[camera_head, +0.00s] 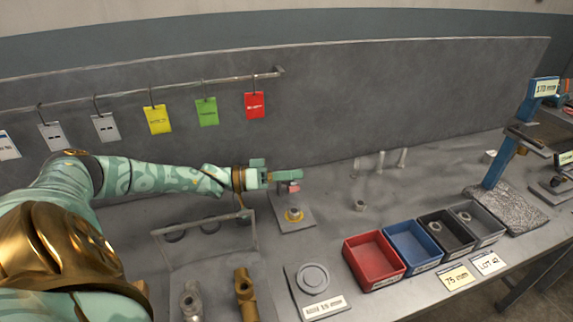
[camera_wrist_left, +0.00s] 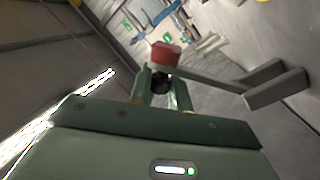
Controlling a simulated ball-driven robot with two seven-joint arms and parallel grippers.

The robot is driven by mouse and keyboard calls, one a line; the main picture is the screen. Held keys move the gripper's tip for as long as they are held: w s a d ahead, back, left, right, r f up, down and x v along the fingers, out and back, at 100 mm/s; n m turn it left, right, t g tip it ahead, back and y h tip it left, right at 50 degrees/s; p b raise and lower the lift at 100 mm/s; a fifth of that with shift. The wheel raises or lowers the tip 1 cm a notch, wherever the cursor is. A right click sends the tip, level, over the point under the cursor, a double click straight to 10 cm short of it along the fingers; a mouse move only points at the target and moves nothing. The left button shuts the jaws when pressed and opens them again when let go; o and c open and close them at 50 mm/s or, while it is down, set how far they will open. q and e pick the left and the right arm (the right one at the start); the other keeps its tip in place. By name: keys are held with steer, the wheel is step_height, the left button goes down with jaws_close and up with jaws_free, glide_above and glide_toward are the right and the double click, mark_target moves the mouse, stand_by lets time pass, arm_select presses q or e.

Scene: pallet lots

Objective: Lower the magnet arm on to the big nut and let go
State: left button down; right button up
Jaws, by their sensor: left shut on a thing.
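My left gripper (camera_head: 284,177) reaches in from the left, above a grey plate (camera_head: 311,222). In the left wrist view, the left gripper (camera_wrist_left: 160,93) is shut on the dark end of the magnet arm. The magnet arm (camera_wrist_left: 208,79) shows there as a grey bar with a red block at the fingertips and a grey block at its other end. Its red part (camera_head: 290,187) hangs just under the fingers in the head view, apart from the nut. My right gripper is not in view.
Red (camera_head: 374,280), blue, black and grey bins stand at right; the black and grey ones hold nuts. A loose nut (camera_head: 360,205) lies behind them. A clear guard (camera_head: 207,240) stands left of the plate. A round-disc stand (camera_head: 312,279) is in front. Tags hang behind.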

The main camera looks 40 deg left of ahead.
arm_select(q)
steer(key=shift+s+d+f+m, duration=0.1)
steer(key=shift+d+f+m, duration=0.05)
steer(key=shift+m, duration=0.15)
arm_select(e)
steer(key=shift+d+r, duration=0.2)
arm_select(q)
steer(key=c, duration=1.3)
jaws_free()
steer(key=shift+c, duration=0.2)
steer(key=p+v, duration=0.3)
steer(key=v, duration=1.3)
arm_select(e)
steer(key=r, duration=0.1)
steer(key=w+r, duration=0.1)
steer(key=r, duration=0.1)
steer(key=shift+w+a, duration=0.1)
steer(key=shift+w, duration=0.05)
arm_select(q)
steer(key=shift+s+f, duration=0.1)
